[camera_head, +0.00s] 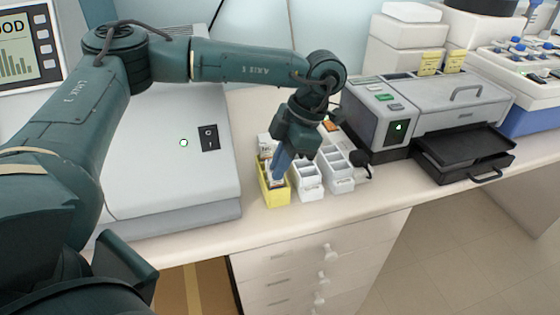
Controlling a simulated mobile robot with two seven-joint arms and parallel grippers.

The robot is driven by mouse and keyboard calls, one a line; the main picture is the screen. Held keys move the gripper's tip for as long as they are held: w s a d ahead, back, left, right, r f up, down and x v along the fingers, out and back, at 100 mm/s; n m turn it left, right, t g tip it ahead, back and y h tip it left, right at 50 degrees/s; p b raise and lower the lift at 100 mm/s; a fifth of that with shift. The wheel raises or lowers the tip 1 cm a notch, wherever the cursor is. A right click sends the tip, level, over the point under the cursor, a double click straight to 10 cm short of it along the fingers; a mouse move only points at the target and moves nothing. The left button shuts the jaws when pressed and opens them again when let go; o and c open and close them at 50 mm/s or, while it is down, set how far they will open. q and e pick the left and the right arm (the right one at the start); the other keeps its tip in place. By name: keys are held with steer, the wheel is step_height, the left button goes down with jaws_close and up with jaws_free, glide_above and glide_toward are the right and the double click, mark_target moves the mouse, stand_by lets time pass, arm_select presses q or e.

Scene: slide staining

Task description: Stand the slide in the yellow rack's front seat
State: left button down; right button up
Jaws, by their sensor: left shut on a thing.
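The yellow rack (273,196) stands on the counter near its front edge, at the left end of a row of racks. My left gripper (281,169) points down over the yellow rack from behind and above. It is shut on the slide, which is mostly hidden by the fingers; I cannot tell how far it sits inside the rack or whether it touches a seat. The rack's back part is partly covered by the gripper. My right gripper is not in view.
Two white racks stand just right of the yellow one, a nearer one (308,190) and another (338,183). A grey printer-like machine (390,125) with a black tray is further right. A large pale machine (170,190) is close on the left. The counter's front edge is close.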

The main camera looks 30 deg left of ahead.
arm_select(q)
steer(key=shift+f, duration=0.1)
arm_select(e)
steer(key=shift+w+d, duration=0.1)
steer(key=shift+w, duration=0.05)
arm_select(q)
steer(key=c, duration=1.8)
jaws_free()
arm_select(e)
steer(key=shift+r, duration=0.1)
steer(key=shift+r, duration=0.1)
arm_select(q)
steer(key=v, duration=1.2)
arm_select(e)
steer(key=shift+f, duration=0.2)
